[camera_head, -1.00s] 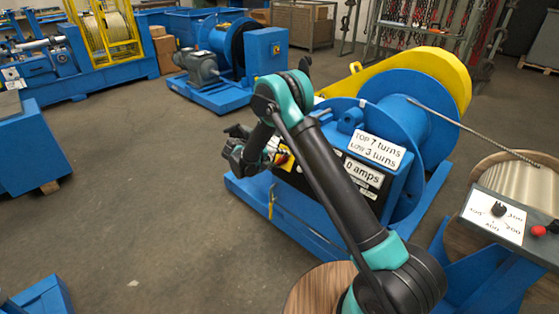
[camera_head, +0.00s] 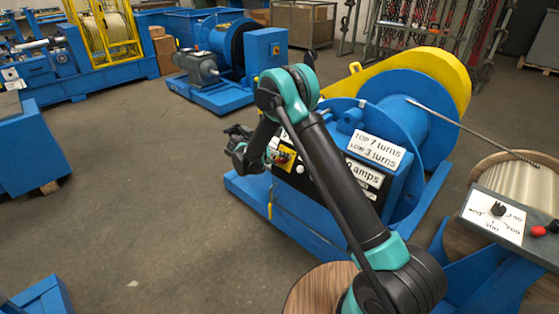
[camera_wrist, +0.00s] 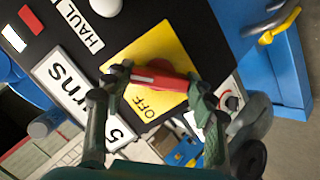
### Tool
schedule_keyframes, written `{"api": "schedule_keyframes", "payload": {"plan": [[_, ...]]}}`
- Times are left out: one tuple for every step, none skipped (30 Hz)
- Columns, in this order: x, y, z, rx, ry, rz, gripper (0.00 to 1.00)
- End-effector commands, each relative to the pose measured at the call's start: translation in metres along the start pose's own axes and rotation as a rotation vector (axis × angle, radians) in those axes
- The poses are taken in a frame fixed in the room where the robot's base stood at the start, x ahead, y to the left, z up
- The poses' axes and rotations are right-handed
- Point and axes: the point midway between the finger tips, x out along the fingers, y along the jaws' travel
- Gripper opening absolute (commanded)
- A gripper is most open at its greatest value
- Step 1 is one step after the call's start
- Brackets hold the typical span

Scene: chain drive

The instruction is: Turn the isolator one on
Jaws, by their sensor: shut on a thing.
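The isolator is a red rotary handle (camera_wrist: 160,80) on a square yellow plate (camera_wrist: 165,52) on the black panel front, seen in the wrist view. The word OFF shows on the plate just below the handle. My gripper (camera_wrist: 161,88) is shut on the red handle, one finger at each end of it. The handle lies nearly level across the wrist picture. In the head view, my gripper (camera_head: 240,150) is at the left side of the blue winch machine, and the yellow isolator plate (camera_head: 284,156) shows partly beside my arm. The head view does not show the grip clearly.
A yellow hook-like part (camera_wrist: 280,27) is at the right. Open floor (camera_head: 150,200) lies left of the machine.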

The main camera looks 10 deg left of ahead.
Motion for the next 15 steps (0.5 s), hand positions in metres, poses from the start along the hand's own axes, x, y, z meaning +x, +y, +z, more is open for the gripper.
{"api": "schedule_keyframes", "payload": {"plan": [[-0.0005,-0.0008,0.0010,0.000,-0.002,-0.002,0.27],[-0.0005,-0.0008,0.0010,0.000,-0.002,-0.002,0.27],[-0.0005,-0.0008,0.0010,0.000,-0.002,-0.002,0.27],[-0.0005,-0.0008,0.0010,0.000,-0.002,-0.002,0.27],[-0.0005,-0.0008,0.0010,0.000,-0.002,-0.002,0.27],[-0.0005,-0.0009,0.0010,0.000,-0.002,-0.002,0.59],[-0.0005,-0.0008,0.0009,0.000,-0.001,-0.002,0.63],[-0.0005,-0.0008,0.0009,0.000,-0.001,-0.002,0.67],[-0.0005,-0.0007,0.0008,0.000,-0.001,-0.001,0.72],[-0.0004,-0.0007,0.0007,0.000,-0.001,-0.001,0.76],[-0.0004,-0.0006,0.0006,-0.001,-0.001,-0.001,0.77],[-0.0003,-0.0006,0.0005,-0.001,-0.001,-0.001,0.77],[-0.0003,-0.0005,0.0005,-0.001,-0.001,-0.001,0.77],[-0.0002,-0.0005,0.0004,-0.001,-0.001,-0.001,0.77],[-0.0002,-0.0004,0.0004,-0.001,0.000,-0.001,0.77]]}}
